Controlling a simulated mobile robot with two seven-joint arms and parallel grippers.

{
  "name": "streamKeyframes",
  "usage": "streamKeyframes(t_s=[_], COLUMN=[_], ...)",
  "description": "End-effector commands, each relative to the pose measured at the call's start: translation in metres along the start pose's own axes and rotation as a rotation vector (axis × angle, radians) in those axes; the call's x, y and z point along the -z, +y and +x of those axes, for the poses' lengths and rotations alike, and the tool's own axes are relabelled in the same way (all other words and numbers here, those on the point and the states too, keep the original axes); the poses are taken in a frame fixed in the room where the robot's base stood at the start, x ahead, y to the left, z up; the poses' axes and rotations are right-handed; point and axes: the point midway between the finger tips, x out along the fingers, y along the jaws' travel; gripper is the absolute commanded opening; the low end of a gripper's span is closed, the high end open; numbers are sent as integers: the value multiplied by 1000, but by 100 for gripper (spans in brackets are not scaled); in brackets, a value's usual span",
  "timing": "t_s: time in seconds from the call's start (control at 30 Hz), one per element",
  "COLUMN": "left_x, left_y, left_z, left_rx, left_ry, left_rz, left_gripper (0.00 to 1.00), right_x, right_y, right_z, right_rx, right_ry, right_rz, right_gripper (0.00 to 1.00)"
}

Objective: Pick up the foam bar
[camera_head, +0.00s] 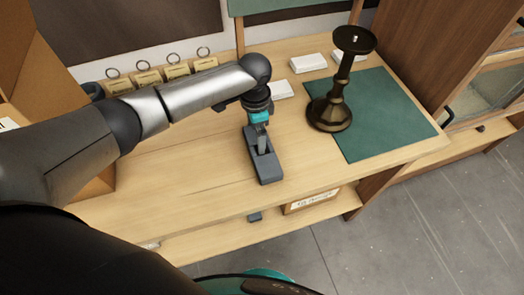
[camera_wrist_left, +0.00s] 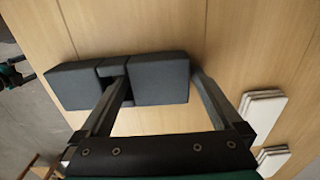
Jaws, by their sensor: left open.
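The foam bar (camera_head: 267,169) is a dark grey block with a narrower middle, lying on the wooden table below my left gripper (camera_head: 261,146). In the left wrist view the foam bar (camera_wrist_left: 75,86) lies crosswise, with thick ends and a recessed middle. My left gripper (camera_wrist_left: 160,78) is open. One finger passes over the bar's narrow middle and the other is beside its right end, so one thick end shows between them. I cannot tell whether the fingers touch it. My right gripper is not in view.
A dark bronze lamp stand (camera_head: 332,105) stands at the edge of a green mat (camera_head: 395,125) on the right. White blocks (camera_head: 308,63) lie behind the gripper. Several tagged cards with rings (camera_head: 148,76) line the back left. A cardboard box (camera_head: 95,183) is at the left. The table front is clear.

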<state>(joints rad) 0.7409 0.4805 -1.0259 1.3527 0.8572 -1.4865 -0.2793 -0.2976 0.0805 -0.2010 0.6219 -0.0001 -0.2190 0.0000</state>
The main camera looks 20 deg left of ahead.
Motion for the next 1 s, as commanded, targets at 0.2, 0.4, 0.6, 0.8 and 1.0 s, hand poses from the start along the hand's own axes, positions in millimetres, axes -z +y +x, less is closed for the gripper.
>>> streamKeyframes(t_s=[0.2, 0.4, 0.6, 0.8, 1.0], left_x=[0, 0, 0, 0, 0], left_y=[0, 0, 0, 0, 0], left_z=[-1, -1, -1, -1, -3], left_rx=[0, 0, 0, 0, 0], left_ry=[0, 0, 0, 1, 1], left_rz=[0, 0, 0, 0, 0], left_gripper=[86, 64, 42, 29, 29], right_x=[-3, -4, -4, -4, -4], right_y=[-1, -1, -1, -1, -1], right_z=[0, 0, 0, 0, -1], right_rx=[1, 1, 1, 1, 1], right_ry=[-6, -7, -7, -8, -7], right_rz=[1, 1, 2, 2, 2], right_gripper=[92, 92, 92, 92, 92])
